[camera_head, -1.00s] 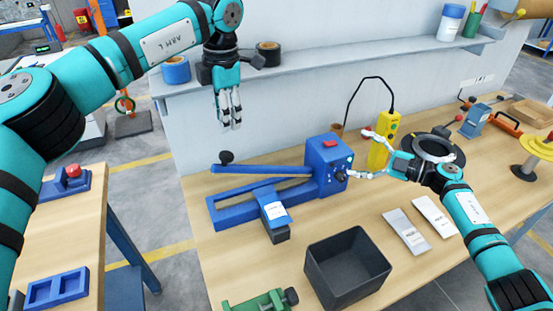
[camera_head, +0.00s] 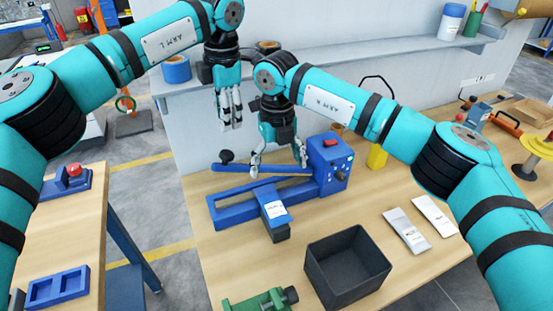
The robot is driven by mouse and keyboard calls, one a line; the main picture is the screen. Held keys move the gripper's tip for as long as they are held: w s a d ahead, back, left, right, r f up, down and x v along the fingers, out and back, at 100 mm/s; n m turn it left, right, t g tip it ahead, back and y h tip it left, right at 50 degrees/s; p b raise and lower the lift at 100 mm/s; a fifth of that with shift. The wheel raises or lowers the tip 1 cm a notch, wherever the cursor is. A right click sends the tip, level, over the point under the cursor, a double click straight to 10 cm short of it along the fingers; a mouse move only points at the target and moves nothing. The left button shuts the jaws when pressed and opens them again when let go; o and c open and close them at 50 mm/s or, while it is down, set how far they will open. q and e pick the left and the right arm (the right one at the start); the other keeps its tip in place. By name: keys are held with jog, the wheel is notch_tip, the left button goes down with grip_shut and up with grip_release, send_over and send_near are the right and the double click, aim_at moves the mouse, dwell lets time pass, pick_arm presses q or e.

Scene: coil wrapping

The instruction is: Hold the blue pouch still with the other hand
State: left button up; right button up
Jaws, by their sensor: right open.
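A blue pouch (camera_head: 272,208) with a white label lies across the front bar of the blue sealer (camera_head: 326,165), its near end over a dark block (camera_head: 281,235). My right gripper (camera_head: 279,163) is open and empty, pointing down above the sealer's long arm, behind and above the pouch and apart from it. My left gripper (camera_head: 231,124) hangs below the shelf, left of my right gripper and well above the table. It appears empty, but its finger gap is unclear from this angle.
A dark open bin (camera_head: 347,290) stands in front of the sealer. Two pale pouches (camera_head: 406,231) (camera_head: 435,216) lie right of it. A green clamp (camera_head: 259,302) is at the front edge.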

aim_at(277, 210)
notch_tip(277, 210, down, 16)
jog(key=shift+a+f, duration=0.1)
jog(key=shift+f, duration=0.1)
dwell(0.4)
jog(key=c, duration=1.3)
